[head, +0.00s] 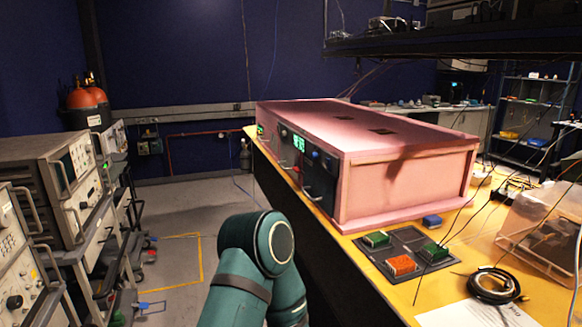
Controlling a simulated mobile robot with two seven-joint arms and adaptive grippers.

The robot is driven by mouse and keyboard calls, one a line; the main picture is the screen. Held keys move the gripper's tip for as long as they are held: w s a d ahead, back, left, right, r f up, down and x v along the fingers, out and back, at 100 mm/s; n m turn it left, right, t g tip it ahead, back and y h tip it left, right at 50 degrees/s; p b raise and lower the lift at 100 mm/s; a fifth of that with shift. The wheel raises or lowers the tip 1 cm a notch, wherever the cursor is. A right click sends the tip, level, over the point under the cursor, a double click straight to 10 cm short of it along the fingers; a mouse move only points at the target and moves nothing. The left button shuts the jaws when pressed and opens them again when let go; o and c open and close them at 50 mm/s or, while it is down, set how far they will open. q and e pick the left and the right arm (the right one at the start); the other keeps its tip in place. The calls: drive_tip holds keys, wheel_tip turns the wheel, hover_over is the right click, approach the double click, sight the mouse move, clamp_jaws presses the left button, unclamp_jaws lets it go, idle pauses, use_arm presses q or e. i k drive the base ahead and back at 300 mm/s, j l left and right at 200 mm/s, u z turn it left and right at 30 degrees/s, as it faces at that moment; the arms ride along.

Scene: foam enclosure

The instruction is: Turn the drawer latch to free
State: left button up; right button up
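A pink foam enclosure (405,190) stands on the yellow-topped bench. Its narrow front face points left and holds dark drawer panels (319,182) with pale handles, a lit green display (299,144) and small knobs. The face is seen at a steep angle, so I cannot make out which small part is the drawer latch or how it is turned. One of my teal arm links rises at the bottom centre, in front of the bench's near side. Neither gripper shows in this view.
Instrument racks (60,180) stand left. Floor between is open. A dark shelf (450,40) overhangs.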

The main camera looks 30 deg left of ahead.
sight(296, 169)
drive_tip(key=i+j, duration=0.2)
drive_tip(key=j, duration=0.2)
drive_tip(key=i+j, duration=0.2)
drive_tip(key=j, duration=0.15)
drive_tip(key=i+j, duration=0.2)
drive_tip(key=j, duration=0.2)
drive_tip(key=i+j, duration=0.2)
drive_tip(key=j, duration=0.15)
drive_tip(key=i+j, duration=0.2)
drive_tip(key=j, duration=0.2)
drive_tip(key=i+j, duration=0.2)
drive_tip(key=j, duration=0.2)
